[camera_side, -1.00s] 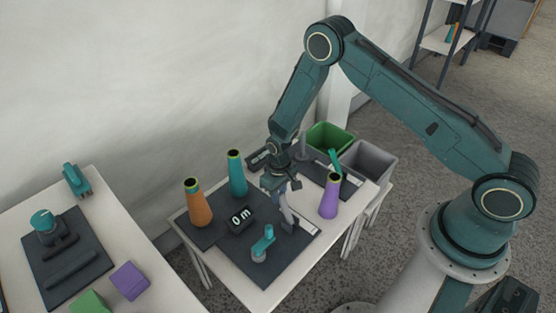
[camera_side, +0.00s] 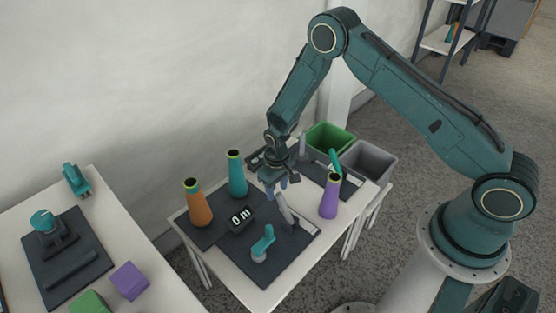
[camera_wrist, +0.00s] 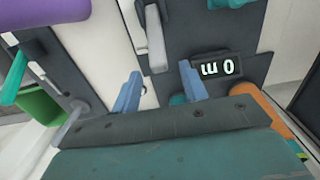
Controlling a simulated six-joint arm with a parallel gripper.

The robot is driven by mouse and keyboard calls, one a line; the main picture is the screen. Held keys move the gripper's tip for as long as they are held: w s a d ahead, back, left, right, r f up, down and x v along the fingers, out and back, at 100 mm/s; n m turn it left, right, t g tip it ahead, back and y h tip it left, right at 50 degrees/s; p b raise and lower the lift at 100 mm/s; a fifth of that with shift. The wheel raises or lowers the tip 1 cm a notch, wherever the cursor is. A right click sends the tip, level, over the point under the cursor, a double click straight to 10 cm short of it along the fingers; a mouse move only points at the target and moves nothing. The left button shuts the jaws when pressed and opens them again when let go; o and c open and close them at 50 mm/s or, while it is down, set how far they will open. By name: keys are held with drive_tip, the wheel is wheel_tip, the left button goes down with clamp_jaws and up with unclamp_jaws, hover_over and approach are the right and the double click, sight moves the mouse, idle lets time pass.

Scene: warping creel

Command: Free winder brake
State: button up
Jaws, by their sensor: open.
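A pale grey lever (camera_side: 286,211) stands on the dark plate (camera_side: 290,247) of the middle table. It also shows at the top of the wrist view (camera_wrist: 155,38), set in a dark slotted mount. A teal handle (camera_side: 263,242) on a grey base sits nearer the front of the same plate. My gripper (camera_side: 275,187) is just behind and above the lever in the side view. Its two blue fingers are apart and empty in the wrist view (camera_wrist: 160,86), with the lever beyond their tips. Whether a finger touches the lever cannot be told.
A black display (camera_side: 240,219) reads 0 m. Orange (camera_side: 198,206), teal (camera_side: 237,176) and purple (camera_side: 330,198) cones stand around the plate. Green (camera_side: 331,138) and grey (camera_side: 369,162) bins are behind. A second table (camera_side: 150,270) is at left.

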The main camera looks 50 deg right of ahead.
drive_tip(key=shift+r, duration=2.2)
wheel_tip(320, 180, up, 14)
drive_tip(key=s+d+r+t, duration=0.1)
drive_tip(key=s+r, duration=0.5)
drive_tip(key=r, duration=0.3)
drive_tip(key=s+d+r+t, duration=0.15)
drive_tip(key=s+r, duration=0.35)
drive_tip(key=r, duration=0.5)
drive_tip(key=s+r+t, duration=0.1)
drive_tip(key=s+r, duration=0.1)
drive_tip(key=s, duration=0.7)
drive_tip(key=s+r+t, duration=0.2)
drive_tip(key=s+r, duration=0.1)
drive_tip(key=s, duration=0.5)
drive_tip(key=shift+s+d, duration=0.25)
drive_tip(key=shift+s, duration=0.1)
